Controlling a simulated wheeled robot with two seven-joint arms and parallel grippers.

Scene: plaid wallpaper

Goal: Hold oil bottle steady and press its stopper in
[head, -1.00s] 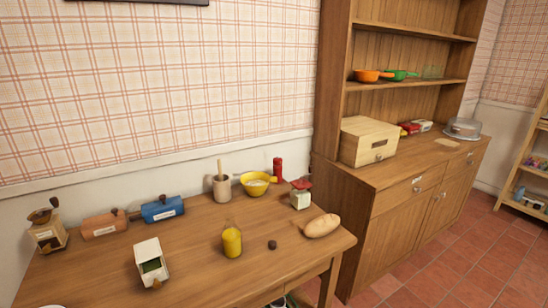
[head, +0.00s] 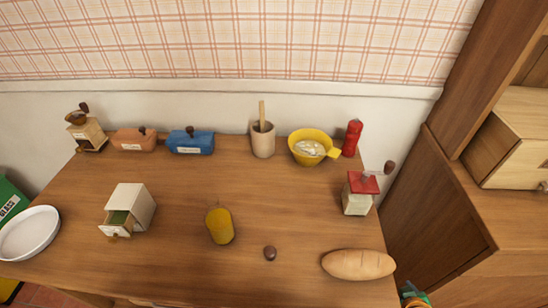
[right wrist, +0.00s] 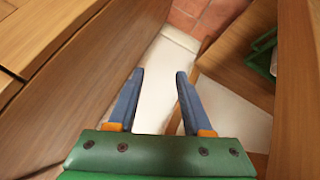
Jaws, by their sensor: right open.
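A yellow oil bottle (head: 220,226) stands on the wooden table, left of the middle of the front half in the head view. A small dark brown stopper (head: 270,253) lies apart from it on the tabletop, to its right and nearer the front edge. My right gripper (head: 414,294) shows only in part at the bottom of the head view, beside the table's right front corner, well away from both. In the right wrist view its two blue fingers (right wrist: 160,75) are apart with nothing between them. My left gripper is not in view.
A bread loaf (head: 358,264) lies between my right gripper and the stopper. A red-topped grinder (head: 361,192) stands behind the loaf. A white box with a drawer (head: 132,207) is left of the bottle. A wooden cabinet (head: 435,205) stands right of the table.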

